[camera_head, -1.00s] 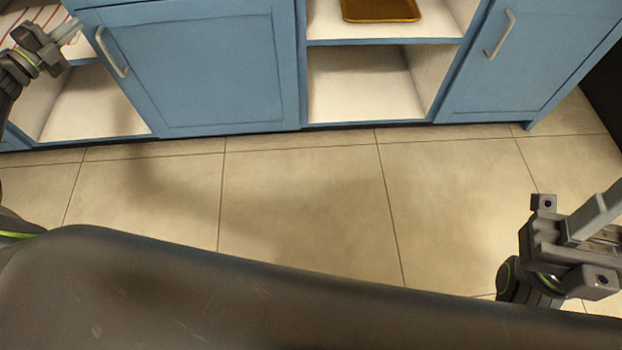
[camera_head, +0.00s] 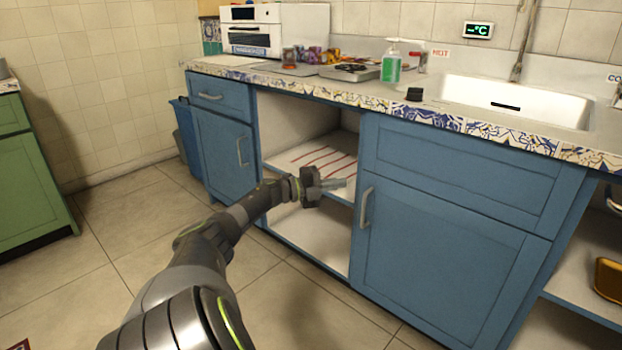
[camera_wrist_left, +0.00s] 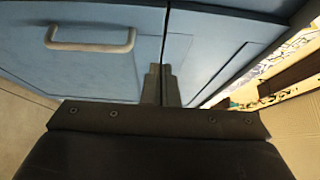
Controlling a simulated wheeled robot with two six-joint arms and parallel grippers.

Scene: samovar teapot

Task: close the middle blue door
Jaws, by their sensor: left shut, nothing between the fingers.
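The middle blue door (camera_head: 440,250) has a pale vertical handle (camera_head: 366,208) near its left edge. It looks flush with the cabinet front. In the left wrist view the door (camera_wrist_left: 70,75) fills the left side, with its handle (camera_wrist_left: 90,46). My left gripper (camera_head: 338,184) is shut and empty, pointing right just left of the door's handle edge, in front of the open compartment. In the wrist view its fingertips (camera_wrist_left: 161,78) overlap the seam between the door and the drawer front (camera_wrist_left: 208,40). I cannot tell whether they touch. My right gripper is out of view.
An open compartment with a striped shelf (camera_head: 315,160) lies left of the door. Another blue door (camera_head: 222,155) stands further left. The counter (camera_head: 440,105) holds a green bottle (camera_head: 391,66). An open shelf with an orange tray (camera_head: 608,278) is at right.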

